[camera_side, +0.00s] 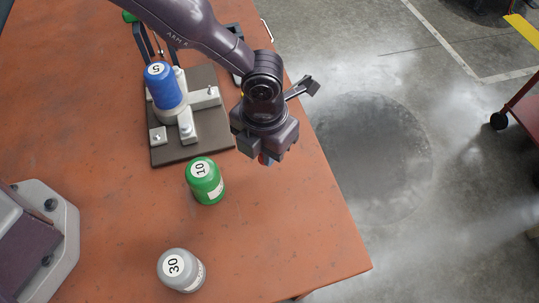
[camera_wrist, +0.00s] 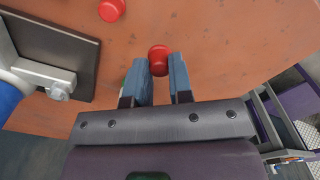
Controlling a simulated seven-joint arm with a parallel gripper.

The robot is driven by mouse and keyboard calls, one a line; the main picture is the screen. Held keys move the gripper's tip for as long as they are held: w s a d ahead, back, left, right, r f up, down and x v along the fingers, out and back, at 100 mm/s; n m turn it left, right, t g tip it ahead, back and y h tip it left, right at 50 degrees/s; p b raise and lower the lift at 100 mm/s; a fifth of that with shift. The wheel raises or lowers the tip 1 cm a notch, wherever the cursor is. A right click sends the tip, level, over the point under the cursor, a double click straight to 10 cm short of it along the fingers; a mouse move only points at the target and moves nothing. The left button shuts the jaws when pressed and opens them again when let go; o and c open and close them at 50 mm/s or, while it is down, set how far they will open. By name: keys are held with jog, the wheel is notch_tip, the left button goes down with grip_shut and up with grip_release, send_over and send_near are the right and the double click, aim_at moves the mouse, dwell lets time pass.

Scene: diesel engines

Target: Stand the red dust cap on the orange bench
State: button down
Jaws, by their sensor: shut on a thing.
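The red dust cap (camera_wrist: 158,57) is between the two blue-grey fingertips of my gripper (camera_wrist: 160,68) in the wrist view. My gripper is shut on it. A second round red thing (camera_wrist: 111,10) is at the top edge of the wrist view.
A dark plate (camera_side: 160,155) with a clamp fixture holds a blue canister marked 5 (camera_side: 165,88), left of my gripper. A green canister marked 10 (camera_side: 205,182) and a grey one marked 30 (camera_side: 180,270) stand nearer. The bench's right edge is close; its front right is bare.

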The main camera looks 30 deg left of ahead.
jog(key=shift+w+d+f, duration=0.2)
jog(key=shift+w+f, duration=0.05)
jog(key=shift+f, duration=0.2)
jog(key=shift+w+d+f, duration=0.1)
jog(key=shift+f, duration=1.5)
jog(key=shift+f, duration=0.15)
jog(key=c, duration=1)
grip_release()
notch_tip(320, 180, up, 12)
jog(key=shift+r, duration=0.2)
